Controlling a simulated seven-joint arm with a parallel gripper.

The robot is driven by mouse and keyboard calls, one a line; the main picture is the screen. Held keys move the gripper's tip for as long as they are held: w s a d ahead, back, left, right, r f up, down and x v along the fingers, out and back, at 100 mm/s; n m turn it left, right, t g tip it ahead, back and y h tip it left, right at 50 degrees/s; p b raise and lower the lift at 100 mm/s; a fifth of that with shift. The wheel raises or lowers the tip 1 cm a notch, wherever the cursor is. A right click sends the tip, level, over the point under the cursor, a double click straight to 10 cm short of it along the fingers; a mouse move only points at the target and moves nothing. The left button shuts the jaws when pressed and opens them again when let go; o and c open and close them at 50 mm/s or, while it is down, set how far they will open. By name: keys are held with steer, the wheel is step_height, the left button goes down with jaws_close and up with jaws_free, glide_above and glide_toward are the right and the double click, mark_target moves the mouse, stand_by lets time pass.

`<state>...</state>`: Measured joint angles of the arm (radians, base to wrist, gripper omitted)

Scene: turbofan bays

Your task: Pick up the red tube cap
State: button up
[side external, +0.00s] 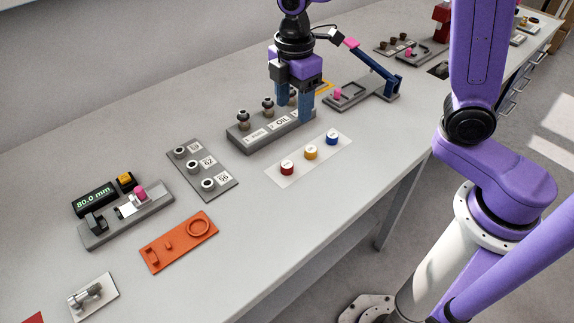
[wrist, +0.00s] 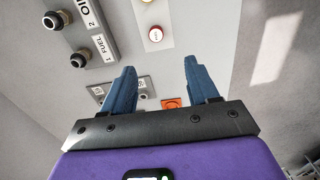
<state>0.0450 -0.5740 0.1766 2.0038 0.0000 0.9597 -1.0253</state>
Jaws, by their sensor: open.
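The red tube cap (side external: 287,168) stands at the left end of a pale mat (side external: 318,165), beside a yellow cap (side external: 310,153) and a blue cap (side external: 332,138). In the wrist view the red cap (wrist: 155,34) shows beyond the fingertips, with a sliver of the yellow cap above it at the frame's top edge. My gripper (side external: 295,108) is open and empty, above the grey block behind the mat and apart from the caps. Its two blue fingers are spread in the wrist view (wrist: 160,66), with nothing between them.
A grey block (side external: 248,136) labelled OIL and FUEL, with upright fittings, stands behind the mat. A plate of numbered rings (side external: 207,183), an orange tray (side external: 165,250) and an 80.0 mm gauge (side external: 95,200) lie to the left. Bare bench surrounds the mat's front.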

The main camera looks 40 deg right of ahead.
glide_above(289, 163)
step_height(289, 163, down, 11)
steer(key=shift+s+d+f, duration=0.1)
steer(key=shift+f, duration=3.2)
steer(key=c, duration=1)
